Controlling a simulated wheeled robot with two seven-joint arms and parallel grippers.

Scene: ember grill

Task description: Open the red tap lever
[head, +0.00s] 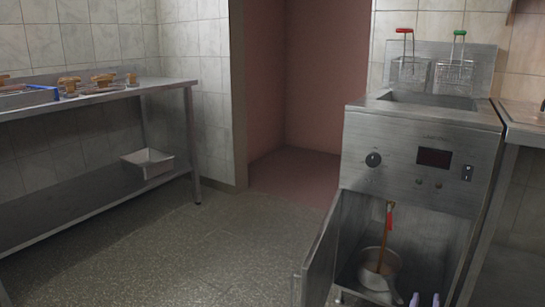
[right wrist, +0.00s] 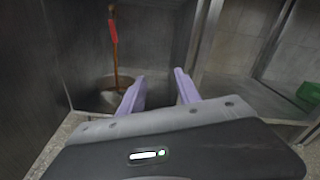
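The red tap lever (head: 390,217) sits near the top of an upright copper-brown pipe (head: 383,250) inside the open lower cabinet of the steel fryer (head: 415,150). In the right wrist view the red lever (right wrist: 113,31) is at the upper left, above the pipe. My right gripper (head: 425,299) shows only its lilac fingertips at the bottom edge of the head view, below and right of the lever. In the right wrist view its fingers (right wrist: 160,88) are apart with nothing between them. The gripper is not touching the lever. My left gripper is not in view.
A metal pot (head: 368,276) stands around the pipe's foot on the cabinet floor. The cabinet door (head: 318,262) stands open at the left. Two frying baskets (head: 410,69) hang above the fryer. A steel table (head: 140,90) stands at the left, with open floor between.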

